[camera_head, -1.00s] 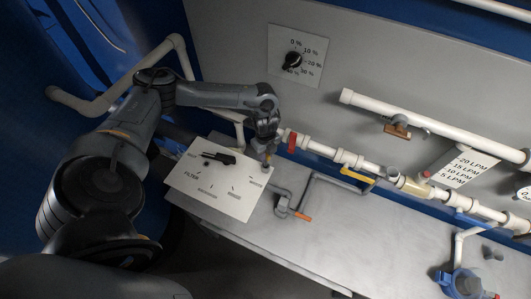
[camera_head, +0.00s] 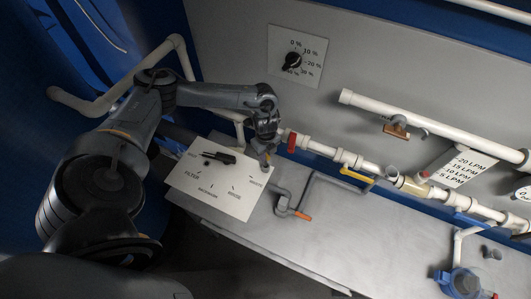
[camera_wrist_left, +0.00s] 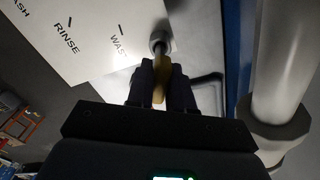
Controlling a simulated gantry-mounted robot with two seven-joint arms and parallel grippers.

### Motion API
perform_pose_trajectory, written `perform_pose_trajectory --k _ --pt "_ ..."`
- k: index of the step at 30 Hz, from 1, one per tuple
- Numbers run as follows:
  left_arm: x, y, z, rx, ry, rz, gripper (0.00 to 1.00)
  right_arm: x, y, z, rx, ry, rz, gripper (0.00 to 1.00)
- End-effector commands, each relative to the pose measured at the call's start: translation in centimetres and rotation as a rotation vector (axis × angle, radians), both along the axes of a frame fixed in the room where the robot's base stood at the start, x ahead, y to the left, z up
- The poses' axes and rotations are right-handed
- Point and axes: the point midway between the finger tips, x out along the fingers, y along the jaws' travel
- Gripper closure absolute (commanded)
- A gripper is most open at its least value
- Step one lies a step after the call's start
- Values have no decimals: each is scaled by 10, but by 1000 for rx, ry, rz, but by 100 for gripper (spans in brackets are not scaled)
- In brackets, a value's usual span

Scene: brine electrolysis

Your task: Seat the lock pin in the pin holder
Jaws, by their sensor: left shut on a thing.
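My left gripper (camera_head: 265,149) is at the far right corner of the white filter plate, in front of the wall pipe. In the left wrist view the gripper (camera_wrist_left: 161,88) is shut on a tan lock pin (camera_wrist_left: 160,84), held between its two dark fingers. A grey round collar (camera_wrist_left: 158,42), which looks like the pin holder, is just beyond the fingertips. A dark shaft runs from the pin toward the collar's opening. I cannot tell how deep the shaft sits in it. The right gripper is not in view.
The white filter plate (camera_head: 213,196) carries a black lever (camera_head: 219,157). A grey pipe with an orange handle (camera_head: 301,215) lies to its right. A white wall pipe with a red valve handle (camera_head: 291,143) runs close by. The grey bench front (camera_head: 300,245) is clear.

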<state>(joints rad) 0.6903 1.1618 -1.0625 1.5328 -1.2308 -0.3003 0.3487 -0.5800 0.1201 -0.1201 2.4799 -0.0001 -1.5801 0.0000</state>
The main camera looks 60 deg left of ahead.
Motion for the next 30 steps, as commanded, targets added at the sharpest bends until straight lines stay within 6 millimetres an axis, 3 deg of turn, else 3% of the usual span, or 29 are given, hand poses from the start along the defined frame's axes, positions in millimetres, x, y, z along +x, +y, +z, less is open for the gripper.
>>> perform_pose_trajectory --k 30 --pt "0 0 -12 0 -1 0 100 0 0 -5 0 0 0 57"
